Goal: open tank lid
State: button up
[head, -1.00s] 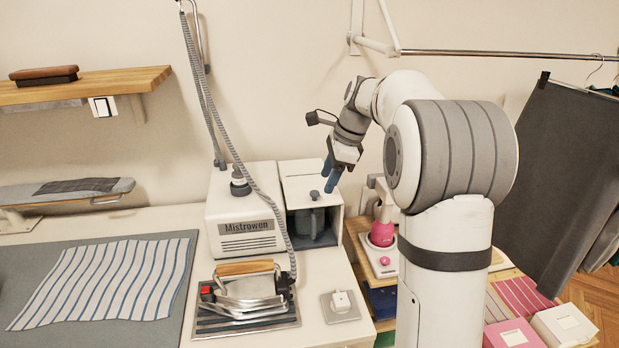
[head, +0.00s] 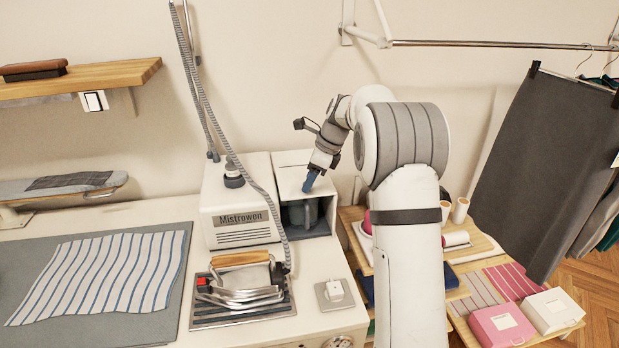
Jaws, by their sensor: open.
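The white steam station (head: 238,205) marked Mistrowen stands on the table against the wall. Its right-hand section has a flat white lid (head: 290,165) on top, which looks closed. A dark grey tank (head: 300,213) with a handle sits in the open front bay below. My gripper (head: 308,187) has blue fingers and is at the front part of the lid, pointing down. It hides the lid's dark knob. The jaws are open; I cannot tell whether they touch or surround the knob.
A grey hose (head: 225,140) hangs in front of the station. An iron (head: 243,282) rests on its stand in front. Striped cloth (head: 100,275) lies on the left. A metal rail (head: 500,45) with hanging trousers is at upper right.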

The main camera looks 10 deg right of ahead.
jog(key=shift+c, duration=0.5)
grip_shut()
